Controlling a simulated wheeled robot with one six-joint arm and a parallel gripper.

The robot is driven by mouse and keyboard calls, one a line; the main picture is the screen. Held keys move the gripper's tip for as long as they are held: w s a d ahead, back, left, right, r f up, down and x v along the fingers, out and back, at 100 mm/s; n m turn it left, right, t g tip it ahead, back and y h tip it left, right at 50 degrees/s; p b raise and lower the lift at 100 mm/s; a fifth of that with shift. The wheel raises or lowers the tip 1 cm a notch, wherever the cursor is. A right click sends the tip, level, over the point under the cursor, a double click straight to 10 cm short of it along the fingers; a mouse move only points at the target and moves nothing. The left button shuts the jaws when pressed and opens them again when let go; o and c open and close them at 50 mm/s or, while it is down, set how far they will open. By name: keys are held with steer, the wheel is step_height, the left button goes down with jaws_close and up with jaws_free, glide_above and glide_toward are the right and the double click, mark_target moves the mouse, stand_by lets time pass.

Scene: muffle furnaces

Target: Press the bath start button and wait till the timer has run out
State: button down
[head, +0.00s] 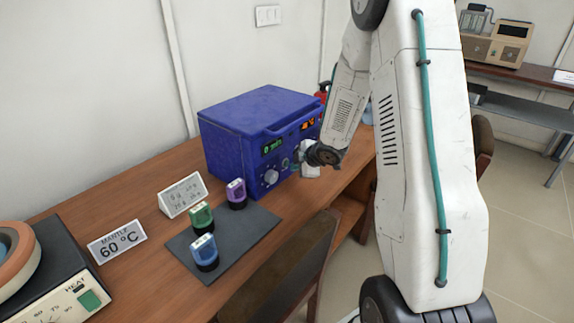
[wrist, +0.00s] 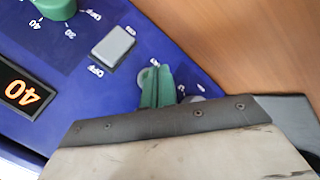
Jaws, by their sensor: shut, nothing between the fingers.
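The bath is a blue box (head: 240,133) on the wooden desk. Its front panel has a green display (head: 272,146) that seems to read 0 min, a smaller orange display (head: 307,126) and a pale knob (head: 271,177). In the wrist view the orange display (wrist: 22,92) reads 40, beside a grey rocker switch (wrist: 113,46) and a green knob (wrist: 55,7). My gripper (head: 296,166) is shut and empty, close to the panel. Its teal fingers (wrist: 157,86) cover part of the panel; I cannot tell whether they touch it. The start button is not clearly identifiable.
A dark mat (head: 240,232) with purple, green and blue handled pieces lies before the bath. A printed card (head: 183,195) and a 60 °C sign (head: 117,241) stand left. A heating mantle (head: 60,285) is front left. A chair (head: 290,265) stands at the desk's front.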

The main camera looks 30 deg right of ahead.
steer(key=shift+w+a, duration=0.1)
steer(key=shift+w, duration=0.2)
steer(key=shift+w+a, duration=0.15)
steer(key=shift+w, duration=0.25)
stand_by(0.6)
stand_by(0.4)
steer(key=shift+s+d, duration=0.3)
steer(key=shift+s, duration=0.5)
steer(key=shift+s, duration=0.1)
steer(key=shift+s+d, duration=0.3)
steer(key=shift+s, duration=0.45)
steer(key=shift+s+d, duration=0.25)
steer(key=shift+s, duration=0.55)
steer(key=shift+s+d, duration=0.3)
steer(key=shift+s, duration=0.45)
steer(key=shift+r, duration=0.1)
